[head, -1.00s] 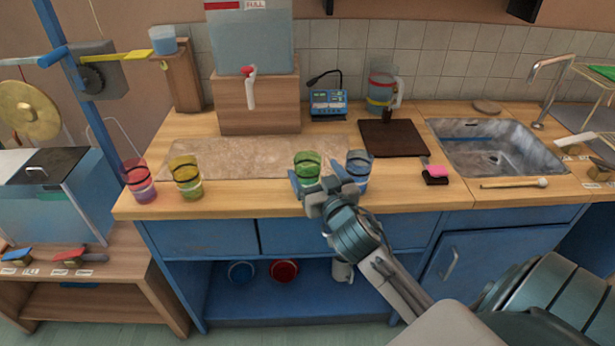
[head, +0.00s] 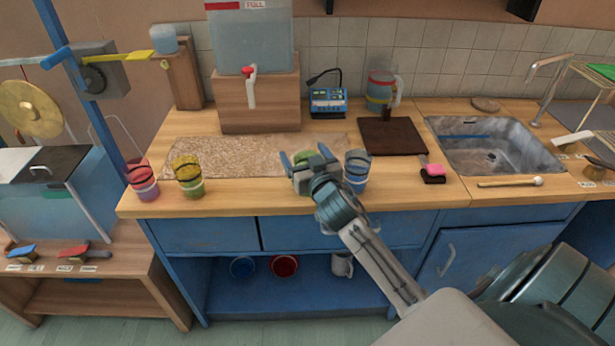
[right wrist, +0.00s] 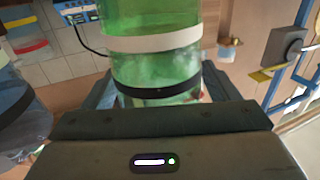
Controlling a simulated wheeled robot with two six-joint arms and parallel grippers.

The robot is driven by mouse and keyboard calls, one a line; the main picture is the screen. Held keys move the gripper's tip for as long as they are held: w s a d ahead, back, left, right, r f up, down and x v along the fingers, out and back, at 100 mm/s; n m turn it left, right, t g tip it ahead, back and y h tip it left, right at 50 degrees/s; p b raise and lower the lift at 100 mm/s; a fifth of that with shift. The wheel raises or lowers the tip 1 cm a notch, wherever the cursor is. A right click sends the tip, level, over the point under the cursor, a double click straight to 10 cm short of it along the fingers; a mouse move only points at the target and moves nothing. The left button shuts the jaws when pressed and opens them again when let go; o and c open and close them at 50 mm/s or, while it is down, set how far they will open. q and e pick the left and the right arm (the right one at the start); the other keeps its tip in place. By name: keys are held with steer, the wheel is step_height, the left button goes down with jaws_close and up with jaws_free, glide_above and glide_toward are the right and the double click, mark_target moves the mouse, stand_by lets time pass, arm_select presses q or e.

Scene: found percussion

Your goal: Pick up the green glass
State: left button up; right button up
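The green glass (head: 303,156) stands near the counter's front edge, mostly hidden in the head view behind my right gripper (head: 304,152). The right gripper's fingers are spread, one on each side of the glass. In the right wrist view the green glass (right wrist: 155,70) fills the space between the fingers, with a white band and a black band around it. The fingers look close to its sides; I cannot tell whether they touch it. My left gripper is not in view.
A blue glass (head: 357,170) stands close to the right of my gripper. A yellow glass (head: 187,175) and a pink glass (head: 142,182) stand to the left. A tank on a wooden box (head: 258,105) is behind. The stone slab (head: 230,155) has free room.

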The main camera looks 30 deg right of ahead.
steer(key=c, duration=1.4)
steer(key=shift+r, duration=0.15)
